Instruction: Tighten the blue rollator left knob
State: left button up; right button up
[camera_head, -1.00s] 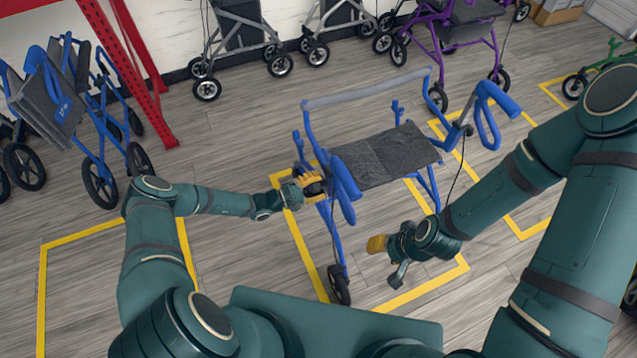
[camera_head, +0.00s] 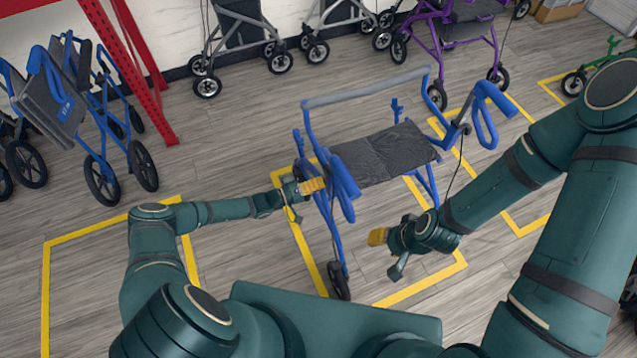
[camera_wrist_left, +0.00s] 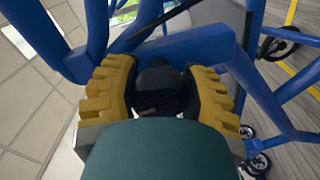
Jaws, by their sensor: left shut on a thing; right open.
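The blue rollator (camera_head: 333,190) stands upright in the middle of the head view, with a dark seat (camera_head: 385,153) and blue handles. My left gripper (camera_head: 312,187) is at its left side frame, below the left handle. In the left wrist view its yellow ridged fingers (camera_wrist_left: 155,92) are shut on a round black knob (camera_wrist_left: 160,90), beside a blue tube (camera_wrist_left: 185,50). The knob is hidden in the head view. My right gripper (camera_head: 378,238) is open and empty, in front of the rollator and below its seat.
Another blue rollator (camera_head: 85,120) stands at the left near a red post (camera_head: 150,100). Grey and purple rollators (camera_head: 465,40) line the back wall. Yellow lines (camera_head: 310,255) mark bays on the wooden floor.

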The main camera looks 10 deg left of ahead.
pick_arm(q)
jog(key=shift+a+f+m, duration=0.1)
jog(key=shift+m, duration=0.9)
jog(key=o, duration=1.2)
jog(key=v, duration=1.2)
